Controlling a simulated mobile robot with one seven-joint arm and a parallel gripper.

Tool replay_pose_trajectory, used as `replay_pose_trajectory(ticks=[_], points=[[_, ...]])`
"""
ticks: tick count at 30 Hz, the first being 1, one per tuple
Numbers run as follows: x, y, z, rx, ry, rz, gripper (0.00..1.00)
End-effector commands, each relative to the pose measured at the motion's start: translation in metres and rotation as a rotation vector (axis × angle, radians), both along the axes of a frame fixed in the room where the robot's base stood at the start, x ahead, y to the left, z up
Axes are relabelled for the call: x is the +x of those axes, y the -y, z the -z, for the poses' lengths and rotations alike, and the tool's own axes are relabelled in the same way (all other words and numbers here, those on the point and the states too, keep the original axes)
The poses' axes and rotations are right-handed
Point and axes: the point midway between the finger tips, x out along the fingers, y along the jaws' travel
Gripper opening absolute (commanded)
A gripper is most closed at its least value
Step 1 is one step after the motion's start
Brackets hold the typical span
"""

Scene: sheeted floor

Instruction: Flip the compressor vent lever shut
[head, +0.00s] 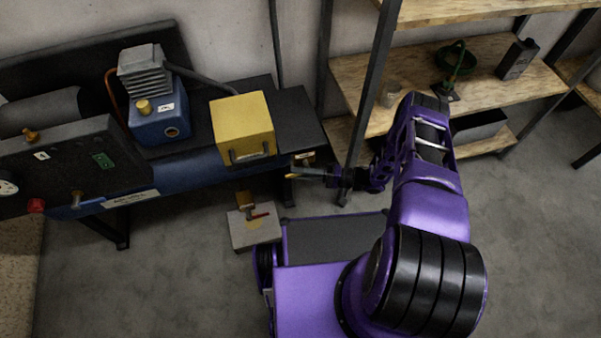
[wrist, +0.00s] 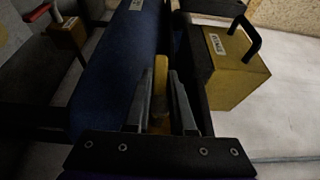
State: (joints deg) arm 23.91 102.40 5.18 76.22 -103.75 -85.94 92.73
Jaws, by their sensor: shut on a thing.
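The compressor has a long blue tank (head: 190,170), which also fills the left middle of the wrist view (wrist: 110,80). My gripper (head: 298,176) reaches in from the right at the tank's right end. In the wrist view my gripper's two grey fingers (wrist: 161,78) stand on either side of a narrow yellow lever (wrist: 161,70), shut on it. The lever points away from the camera along the side of the tank. Its base is hidden behind the fingers, and in the head view it is too small to read.
A yellow box with a black handle (head: 242,125) sits on the compressor's dark top, close beside my fingers in the wrist view (wrist: 235,80). A grey block with a red-handled valve (head: 254,228) stands on the floor below. A wooden shelf unit (head: 350,75) stands behind my arm.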

Motion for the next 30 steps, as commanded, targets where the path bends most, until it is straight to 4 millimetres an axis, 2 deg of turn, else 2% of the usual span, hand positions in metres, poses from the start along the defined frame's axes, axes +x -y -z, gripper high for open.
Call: replay_pose_trajectory(ticks=[11,12,16,17,26,30], points=[[0.001,-0.001,-0.001,0.008,0.000,0.003,0.00],[0.001,-0.001,-0.001,0.008,0.000,0.003,0.26],[0.001,-0.001,-0.001,0.007,-0.001,0.002,0.49],[0.001,-0.001,-0.001,0.006,-0.001,0.002,0.53],[0.001,0.000,-0.002,0.005,0.000,0.001,0.53],[0.001,0.000,-0.018,0.005,0.000,0.000,0.53]])
